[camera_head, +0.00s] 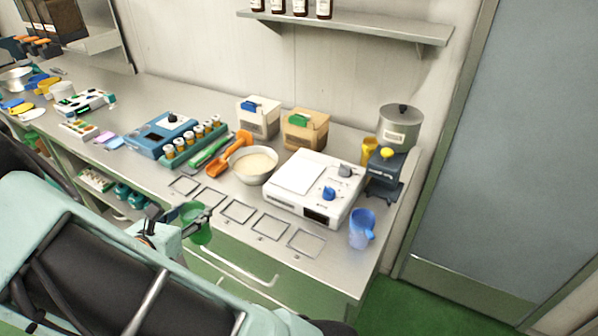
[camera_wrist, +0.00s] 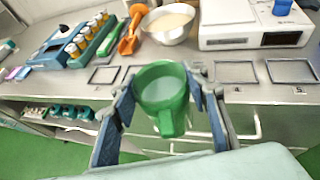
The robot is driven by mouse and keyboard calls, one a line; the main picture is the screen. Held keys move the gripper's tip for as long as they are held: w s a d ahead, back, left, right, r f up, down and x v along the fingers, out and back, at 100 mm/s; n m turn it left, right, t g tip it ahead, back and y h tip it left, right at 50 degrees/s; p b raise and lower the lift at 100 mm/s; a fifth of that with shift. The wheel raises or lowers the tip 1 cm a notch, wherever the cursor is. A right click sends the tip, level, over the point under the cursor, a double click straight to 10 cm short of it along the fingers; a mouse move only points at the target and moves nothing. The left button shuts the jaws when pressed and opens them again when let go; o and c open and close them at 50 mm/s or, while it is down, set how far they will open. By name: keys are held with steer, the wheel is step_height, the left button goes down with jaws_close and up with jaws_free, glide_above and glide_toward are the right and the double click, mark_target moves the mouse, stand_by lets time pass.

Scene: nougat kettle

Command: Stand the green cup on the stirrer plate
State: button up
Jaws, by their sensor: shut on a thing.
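The green cup (camera_wrist: 161,88) is upright between the fingers of my gripper (camera_wrist: 168,106), with its handle toward the wrist camera. The cup also shows in the head view (camera_head: 197,222), where my gripper (camera_head: 190,222) is shut on it in front of the counter's front edge. The stirrer plate is the square white top (camera_head: 300,172) of a white device (camera_head: 312,190) with a blue knob, to the right of the gripper. The plate looks bare. In the wrist view the device (camera_wrist: 256,22) is at the upper right, partly cut off.
A grinder-like machine with a grey pot (camera_head: 398,128) stands behind right. Outlined squares (camera_head: 238,211) on the counter front are empty.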

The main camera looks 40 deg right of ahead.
steer(key=s+d+r+m+g+h+p, duration=0.1)
steer(key=s+d+r, duration=0.35)
steer(key=d, duration=0.45)
steer(key=s+d+r+m+g, duration=0.1)
steer(key=s+d+r, duration=0.2)
steer(key=d+r, duration=0.35)
steer(key=s+d+r+m+g+h+p, duration=0.1)
steer(key=s+d+r, duration=0.3)
steer(key=d, duration=0.6)
steer(key=shift+w+d+f+b, duration=1.15)
steer(key=shift+w+d+f, duration=0.35)
steer(key=shift+w+f, duration=0.5)
steer(key=shift+w+d+f+b, duration=1.15)
steer(key=shift+w+d+f, duration=0.45)
steer(key=shift+f, duration=0.75)
steer(key=shift+w+d+f+b, duration=1.15)
steer(key=shift+w+d+f, duration=0.2)
steer(key=shift+w+f, duration=0.7)
steer(key=shift+s+f, duration=0.1)
steer(key=shift+f, duration=0.05)
steer(key=shift+f, duration=0.15)
steer(key=o, duration=1.3)
steer(key=shift+g, duration=0.3)
